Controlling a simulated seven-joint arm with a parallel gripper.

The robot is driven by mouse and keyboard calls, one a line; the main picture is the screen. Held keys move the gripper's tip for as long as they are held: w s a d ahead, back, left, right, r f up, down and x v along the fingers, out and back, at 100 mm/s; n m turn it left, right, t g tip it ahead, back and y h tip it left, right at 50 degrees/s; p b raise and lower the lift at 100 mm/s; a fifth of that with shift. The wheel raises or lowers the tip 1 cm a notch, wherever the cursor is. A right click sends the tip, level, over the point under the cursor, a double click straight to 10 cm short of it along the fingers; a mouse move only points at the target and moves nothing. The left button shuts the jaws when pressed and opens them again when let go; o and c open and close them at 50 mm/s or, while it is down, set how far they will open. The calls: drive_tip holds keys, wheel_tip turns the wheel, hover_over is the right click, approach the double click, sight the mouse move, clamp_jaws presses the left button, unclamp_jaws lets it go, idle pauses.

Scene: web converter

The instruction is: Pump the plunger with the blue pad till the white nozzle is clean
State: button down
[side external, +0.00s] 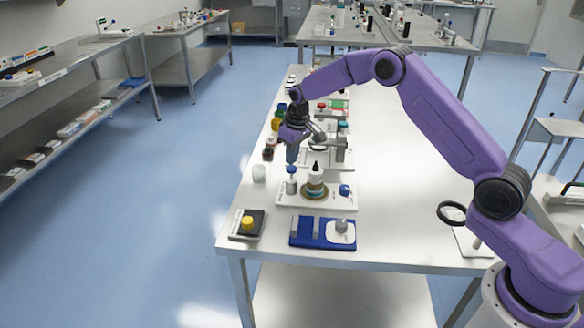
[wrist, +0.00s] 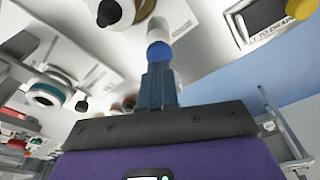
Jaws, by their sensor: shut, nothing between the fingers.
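The plunger (side external: 291,187) is a short grey-white cylinder with a blue pad (side external: 291,171) on top. It stands upright at the left of a white base plate (side external: 330,201). My gripper (side external: 291,160) points down right above the pad, its fingers together and empty. In the wrist view the fingertips (wrist: 158,66) are at the blue pad (wrist: 158,51), with the pale cylinder (wrist: 157,29) beyond. I cannot tell whether they touch. A white bottle with a black tip (side external: 315,174) stands on a round base right of the plunger. I cannot make out the white nozzle for sure.
A blue part (side external: 345,190) sits at the plate's right end. In front are a blue tray (side external: 322,242) and a dark box with a yellow button (side external: 247,222). A white cup (side external: 258,173) stands left. More stations fill the table behind; its right side is clear.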

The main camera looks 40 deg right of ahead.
sight(292, 168)
drive_tip(key=shift+f, duration=1.85)
drive_tip(key=shift+r, duration=1.85)
drive_tip(key=shift+r, duration=3)
